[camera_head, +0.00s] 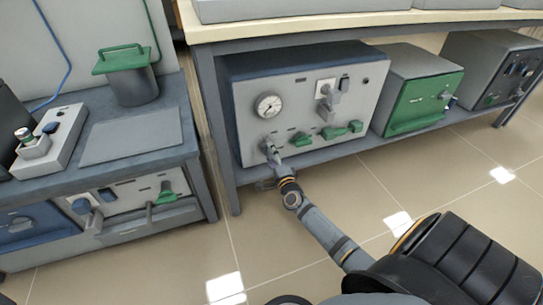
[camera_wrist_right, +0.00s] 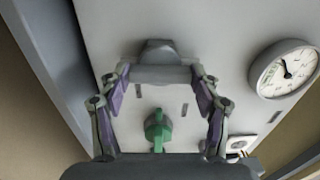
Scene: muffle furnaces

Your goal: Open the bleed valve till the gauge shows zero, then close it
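The pressure gauge (camera_head: 268,106) is a round white dial on the upper left of a grey panel. It shows at the right of the right wrist view (camera_wrist_right: 285,69), with a dark needle whose reading I cannot make out. My right gripper (camera_head: 270,150) is at the panel's lower left, below the gauge. In the right wrist view, its fingers (camera_wrist_right: 160,78) are spread on either side of a grey knob-like fitting (camera_wrist_right: 158,50), possibly the bleed valve. Whether they touch it is unclear. A green valve handle (camera_wrist_right: 158,130) lies beside it. My left gripper is not in view.
The panel (camera_head: 243,100) sits on the low shelf of a bench. Green handles (camera_head: 330,132) run along its lower right. A green-fronted box (camera_head: 425,101) stands to its right. A cart (camera_head: 130,137) with a green-lidded pot (camera_head: 132,80) is at the left. The tiled floor in front is open.

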